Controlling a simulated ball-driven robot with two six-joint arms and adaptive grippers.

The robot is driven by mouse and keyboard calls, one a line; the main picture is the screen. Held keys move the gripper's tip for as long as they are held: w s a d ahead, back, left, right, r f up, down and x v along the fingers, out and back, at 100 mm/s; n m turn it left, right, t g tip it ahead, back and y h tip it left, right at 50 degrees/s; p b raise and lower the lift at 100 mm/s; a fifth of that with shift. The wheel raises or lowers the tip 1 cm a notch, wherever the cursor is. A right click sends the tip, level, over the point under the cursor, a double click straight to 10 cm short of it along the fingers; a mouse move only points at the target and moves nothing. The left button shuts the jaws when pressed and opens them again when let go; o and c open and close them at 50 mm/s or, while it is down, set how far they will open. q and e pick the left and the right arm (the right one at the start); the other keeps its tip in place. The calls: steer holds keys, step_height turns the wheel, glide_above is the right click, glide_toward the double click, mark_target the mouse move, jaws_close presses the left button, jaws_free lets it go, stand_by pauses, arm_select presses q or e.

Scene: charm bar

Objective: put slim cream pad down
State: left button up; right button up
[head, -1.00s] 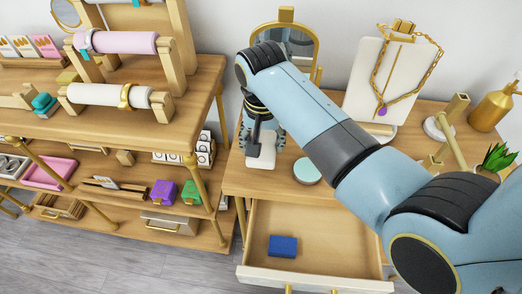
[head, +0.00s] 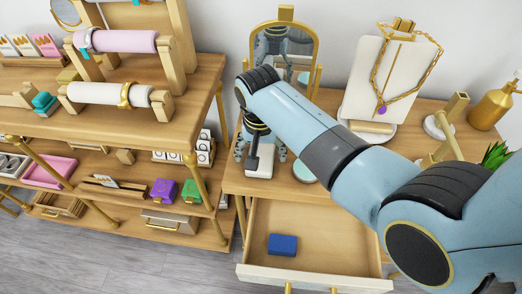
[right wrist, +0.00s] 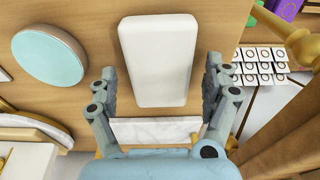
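The slim cream pad (head: 259,167) lies flat on the wooden tabletop, left of the teal-topped round disc (head: 305,170). In the right wrist view the pad (right wrist: 158,60) is upright in the picture, with its near end between my right gripper's fingers. My right gripper (right wrist: 159,95) is open, with a visible gap on each side of the pad. In the head view the right gripper (head: 262,148) points down over the pad, partly hidden by its own arm. My left gripper is not in view.
The mirror (head: 284,50) stands behind the gripper. A necklace bust (head: 385,75) is to the right. The open drawer (head: 330,235) holds a blue box (head: 282,244). The shelf unit (head: 195,110) stands close on the left.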

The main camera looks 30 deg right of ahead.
step_height(320, 180, up, 12)
steer(key=s, duration=0.1)
steer(key=shift+a, duration=0.45)
stand_by(0.4)
